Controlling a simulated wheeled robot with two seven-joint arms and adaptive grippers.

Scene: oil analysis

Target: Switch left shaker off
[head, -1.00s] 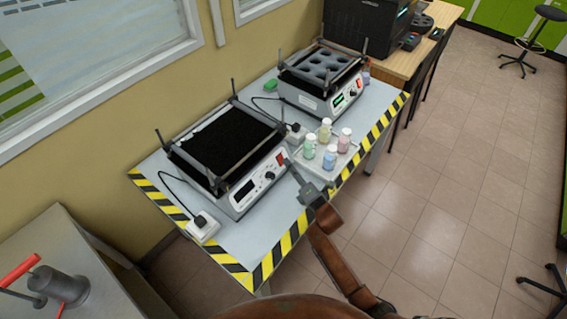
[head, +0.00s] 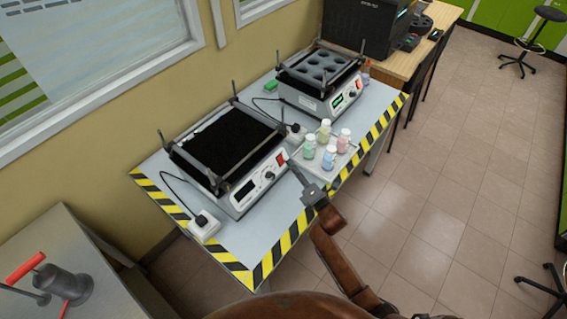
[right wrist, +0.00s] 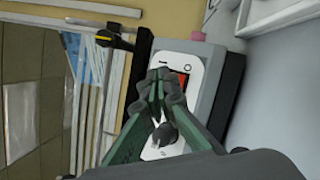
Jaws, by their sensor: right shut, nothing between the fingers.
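The left shaker (head: 262,184) is the nearer one on the table, with a black platform and a white front panel. Its display is dark. A red switch (head: 281,158) sits at the right end of the panel and also shows in the right wrist view (right wrist: 183,83), partly covered by my fingers. My right gripper (head: 290,164) is shut and empty, its tips right at the red switch; I cannot tell whether they touch it. In the right wrist view the shut fingers (right wrist: 167,83) point at the panel, with a knob (right wrist: 163,134) behind them. My left gripper is out of view.
The second shaker (head: 310,103) stands farther back, its display lit green. A tray (head: 318,171) with several capped bottles is just right of my right gripper. A plug in a white socket (head: 204,228) lies at the table's near left. Striped tape marks the table edge.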

